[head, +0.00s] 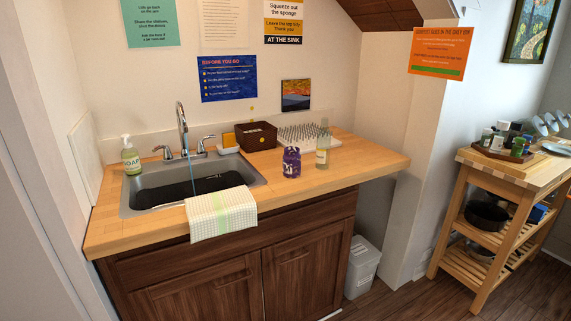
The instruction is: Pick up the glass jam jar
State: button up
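A small jar with a purple body and pale markings (291,163), which looks like the glass jam jar, stands upright on the wooden counter (350,165), right of the sink. A taller clear bottle with a pale label (323,150) stands upright close to its right, slightly farther back. My gripper is not in view.
The sink (150,187) has a checked towel (222,213) over its front edge and a soap bottle (131,158) at its left. A brown box (256,136) and a drying rack (300,134) stand behind. A wooden cart (475,165) is at right. Counter in front of the jar is clear.

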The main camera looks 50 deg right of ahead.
aim_at(291, 158)
jog(key=i+l+z, duration=0.6)
jog(key=i, duration=0.3)
jog(key=i+l, duration=0.35)
